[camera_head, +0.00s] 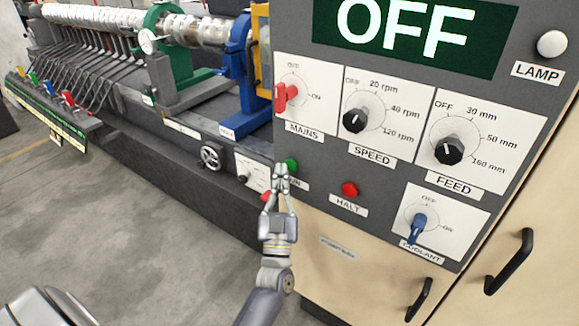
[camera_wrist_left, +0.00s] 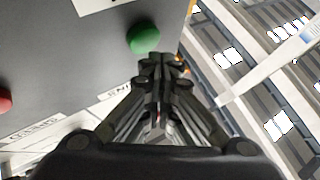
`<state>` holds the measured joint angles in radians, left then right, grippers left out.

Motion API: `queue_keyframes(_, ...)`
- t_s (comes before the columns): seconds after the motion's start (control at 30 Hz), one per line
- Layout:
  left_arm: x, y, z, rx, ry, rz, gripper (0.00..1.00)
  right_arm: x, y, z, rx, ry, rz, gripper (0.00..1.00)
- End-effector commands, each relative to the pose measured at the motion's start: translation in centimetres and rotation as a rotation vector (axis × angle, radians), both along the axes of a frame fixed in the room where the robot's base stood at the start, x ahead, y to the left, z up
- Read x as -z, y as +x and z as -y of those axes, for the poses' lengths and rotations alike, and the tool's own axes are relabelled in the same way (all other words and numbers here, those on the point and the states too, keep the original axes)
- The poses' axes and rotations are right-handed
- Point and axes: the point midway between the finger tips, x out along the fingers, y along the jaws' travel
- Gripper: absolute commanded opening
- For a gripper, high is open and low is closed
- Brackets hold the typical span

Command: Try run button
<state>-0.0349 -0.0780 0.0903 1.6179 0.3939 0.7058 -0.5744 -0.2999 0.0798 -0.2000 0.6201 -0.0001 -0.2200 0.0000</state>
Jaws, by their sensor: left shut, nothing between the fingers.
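The green run button (camera_head: 291,165) is a round knob on the grey control panel, above a label partly hidden by my fingers. It also shows in the left wrist view (camera_wrist_left: 143,38), just beyond my fingertips. My left gripper (camera_head: 281,170) is shut and empty. In the head view its tips overlap the left side of the button; I cannot tell whether they touch it. In the left wrist view the gripper (camera_wrist_left: 160,68) points at the panel beside the button. The display (camera_head: 410,32) above reads OFF. My right gripper does not show.
The red halt button (camera_head: 349,189) is to the right of the green one. Above are the red mains switch (camera_head: 285,98), the speed knob (camera_head: 354,122) and the feed knob (camera_head: 448,151). The blue coolant switch (camera_head: 418,228) is lower right. A handwheel (camera_head: 211,157) sits left.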

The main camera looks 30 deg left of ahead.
Motion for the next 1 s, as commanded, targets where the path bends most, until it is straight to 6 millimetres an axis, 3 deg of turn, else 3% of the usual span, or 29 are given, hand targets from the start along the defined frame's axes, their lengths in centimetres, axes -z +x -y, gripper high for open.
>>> queue_keyframes(1.0,0.0,1.2,0.1,0.0,0.0,0.0,0.0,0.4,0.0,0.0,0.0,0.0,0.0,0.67)
